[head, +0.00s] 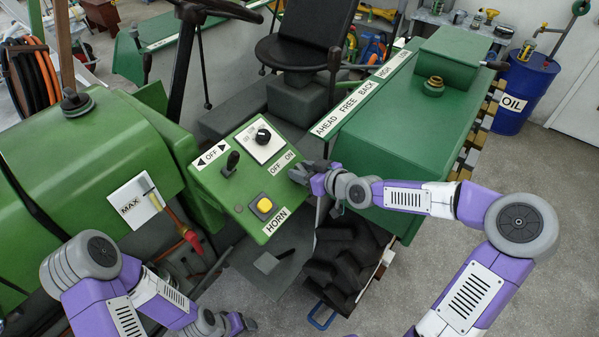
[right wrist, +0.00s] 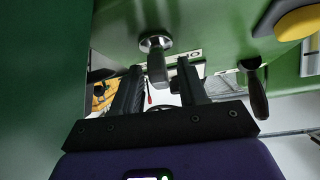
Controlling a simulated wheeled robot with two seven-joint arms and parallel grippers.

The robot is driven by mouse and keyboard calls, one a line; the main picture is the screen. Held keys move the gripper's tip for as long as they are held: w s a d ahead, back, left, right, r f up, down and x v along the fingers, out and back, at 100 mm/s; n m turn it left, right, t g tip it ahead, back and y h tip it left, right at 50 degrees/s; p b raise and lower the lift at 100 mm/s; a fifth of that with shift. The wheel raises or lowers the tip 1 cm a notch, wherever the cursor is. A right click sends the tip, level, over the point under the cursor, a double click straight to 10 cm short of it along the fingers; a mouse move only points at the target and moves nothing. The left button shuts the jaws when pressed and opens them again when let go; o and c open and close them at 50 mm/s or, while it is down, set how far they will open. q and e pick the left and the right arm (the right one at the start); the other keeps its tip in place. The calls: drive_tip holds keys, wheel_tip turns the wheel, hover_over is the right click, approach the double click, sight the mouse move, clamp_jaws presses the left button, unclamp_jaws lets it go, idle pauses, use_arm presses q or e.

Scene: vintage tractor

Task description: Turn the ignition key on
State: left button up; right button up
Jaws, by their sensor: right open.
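The green control panel (head: 235,200) carries an OFF/ON label (head: 282,161) at its right edge. My right gripper (head: 300,174) is beside that edge, just below the label, and covers the key's place in the head view. In the right wrist view the ignition key (right wrist: 157,66), a grey grip on a round metal base, sticks out from the green panel. My right gripper also shows there (right wrist: 160,82), open, with the key's grip between or just beyond its fingertips; contact cannot be told. My left gripper (head: 240,324) is low in the head view, away from the panel; its jaws are unclear.
The panel has a black lever (head: 231,163), a black knob (head: 263,136) and a yellow horn button (head: 264,205). A green fender box (head: 400,130) rises to the right of my right gripper, with a black tyre (head: 345,260) below. The seat (head: 300,45) is behind.

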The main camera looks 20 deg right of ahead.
drive_tip(key=shift+x, duration=0.8)
drive_tip(key=shift+s, duration=0.1)
drive_tip(key=shift+c, duration=0.4)
clamp_jaws()
drive_tip(key=m+h+b, duration=0.1)
drive_tip(key=b, duration=0.1)
drive_tip(key=m+b, duration=0.1)
drive_tip(key=shift+f+t+h+b, duration=0.2)
drive_tip(key=shift+t+h+b, duration=0.1)
drive_tip(key=shift+h+b, duration=0.1)
drive_tip(key=shift+r+m+h+b, duration=0.15)
drive_tip(key=shift+m+h+b, duration=0.25)
drive_tip(key=shift+m+b, duration=0.55)
drive_tip(key=shift+d, duration=0.1)
drive_tip(key=shift+o, duration=0.4)
unclamp_jaws()
